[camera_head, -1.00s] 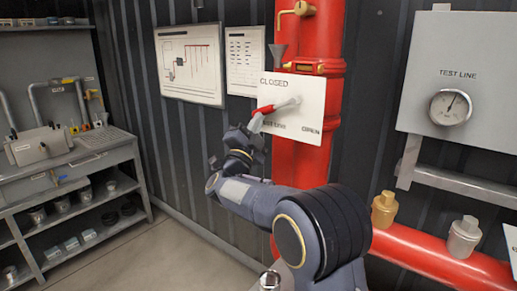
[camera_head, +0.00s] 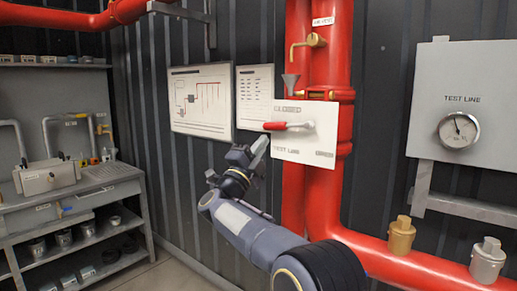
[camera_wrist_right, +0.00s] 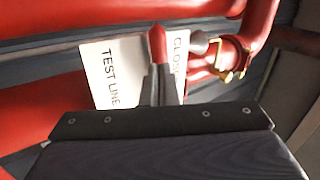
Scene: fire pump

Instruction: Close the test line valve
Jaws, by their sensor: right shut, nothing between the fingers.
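The test line valve has a lever with a red grip (camera_head: 274,126) and a grey hub on a white plate (camera_head: 300,151) fixed to the red pipe. The lever lies about level, its red end pointing left, just below the word CLOSED. OPEN is at the plate's lower right. My right gripper (camera_head: 258,146) is shut and empty, just below and left of the red end. In the right wrist view, the gripper (camera_wrist_right: 160,80) points at the red grip (camera_wrist_right: 157,40), which shows just past the fingertips; contact is unclear. My left gripper is out of view.
A brass tap (camera_head: 308,42) and a funnel (camera_head: 290,82) are above the plate. A grey panel with a gauge (camera_head: 458,130) is at right, above a red pipe with capped fittings (camera_head: 401,235). Wall charts (camera_head: 200,98) hang behind; a workbench (camera_head: 70,200) stands at left.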

